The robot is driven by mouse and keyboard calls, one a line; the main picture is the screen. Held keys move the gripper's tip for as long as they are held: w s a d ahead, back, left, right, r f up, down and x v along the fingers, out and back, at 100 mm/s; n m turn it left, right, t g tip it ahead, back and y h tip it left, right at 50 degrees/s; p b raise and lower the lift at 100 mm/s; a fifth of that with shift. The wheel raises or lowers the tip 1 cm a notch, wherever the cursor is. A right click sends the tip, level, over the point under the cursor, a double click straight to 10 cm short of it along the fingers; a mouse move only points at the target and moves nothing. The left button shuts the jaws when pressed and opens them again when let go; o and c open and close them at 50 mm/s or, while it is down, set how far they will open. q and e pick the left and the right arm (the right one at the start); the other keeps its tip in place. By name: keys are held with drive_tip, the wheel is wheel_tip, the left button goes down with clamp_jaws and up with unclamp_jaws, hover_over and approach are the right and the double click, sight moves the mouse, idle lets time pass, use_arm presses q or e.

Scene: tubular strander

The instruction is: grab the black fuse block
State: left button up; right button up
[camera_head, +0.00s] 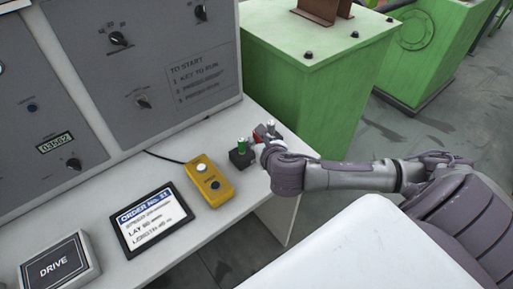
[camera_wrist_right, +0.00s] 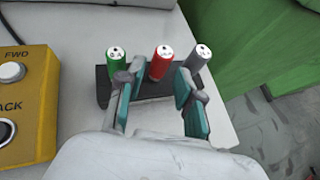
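The black fuse block (camera_wrist_right: 150,91) lies on the white tabletop and carries a green fuse (camera_wrist_right: 118,65), a red fuse (camera_wrist_right: 160,62) and a grey fuse (camera_wrist_right: 199,62). In the head view the block (camera_head: 239,160) shows at the table's right end, partly hidden by my right gripper (camera_head: 265,143). In the wrist view my right gripper (camera_wrist_right: 158,108) is open, its teal pads apart. The fingers reach over the near side of the block, with the red fuse beyond the gap between them. I cannot tell whether they touch the block. My left gripper is not in view.
A yellow button box (camera_head: 208,182) stands left of the block, and it also shows in the wrist view (camera_wrist_right: 35,105). An order display (camera_head: 152,218) and a DRIVE box (camera_head: 58,262) lie farther left. A grey control panel (camera_head: 150,70) stands behind. A green machine (camera_head: 320,85) is beyond the table's edge.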

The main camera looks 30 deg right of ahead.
sight(256, 136)
drive_tip(key=x, duration=0.5)
drive_tip(key=shift+w+d+f+p, duration=0.1)
drive_tip(key=shift+w+f+p, duration=0.1)
drive_tip(key=shift+f+p, duration=0.15)
drive_tip(key=shift+s, duration=0.1)
clamp_jaws()
drive_tip(key=shift+r, duration=0.1)
